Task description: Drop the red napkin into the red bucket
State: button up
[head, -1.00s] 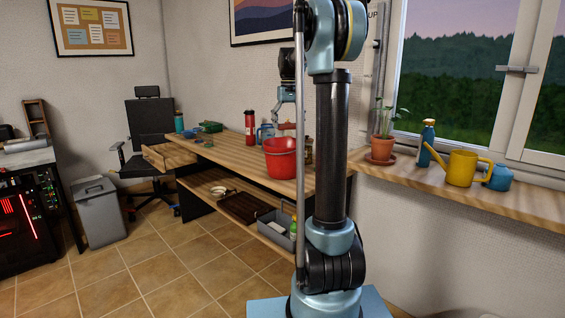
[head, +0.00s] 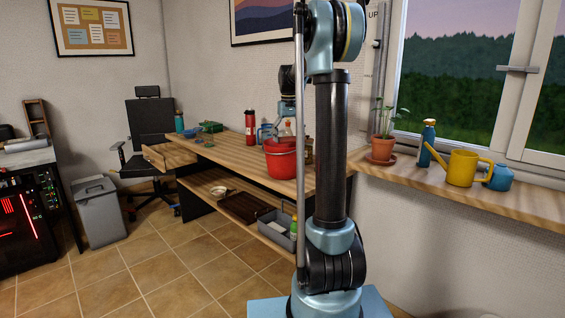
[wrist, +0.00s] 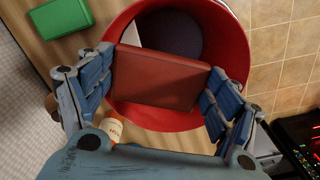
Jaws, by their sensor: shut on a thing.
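The red bucket (head: 281,163) stands upright near the edge of the wooden workbench. In the wrist view its red rim (wrist: 238,50) surrounds most of the napkin. My gripper (wrist: 160,85) is shut on the red napkin (wrist: 157,77), a flat block-like piece held between both finger pairs over the bucket's mouth. In the head view my gripper (head: 285,133) points down at the bucket's opening; the napkin cannot be made out there. I cannot tell how far below the rim it hangs. A dark rounded shape (wrist: 172,32) shows inside the bucket.
A red bottle (head: 250,126) and a blue mug (head: 265,133) stand behind the bucket. A green item (head: 211,127) lies farther left; a green block (wrist: 57,27) shows in the wrist view. A grey tote (head: 275,222) sits on the lower shelf.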

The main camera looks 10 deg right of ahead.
jog(key=o, duration=1)
jog(key=shift+r, duration=0.15)
notch_tip(320, 180, up, 12)
jog(key=shift+f, duration=0.2)
jog(key=s+f+t, duration=0.1)
jog(key=s+f, duration=0.4)
jog(key=s, duration=0.7)
jog(key=s+f, duration=0.6)
jog(key=s, duration=0.7)
jog(key=s+f+m+t, duration=0.1)
jog(key=s+f, duration=1.7)
jog(key=f, duration=0.2)
jog(key=shift+s+a+f, duration=0.15)
jog(key=shift+a, duration=0.1)
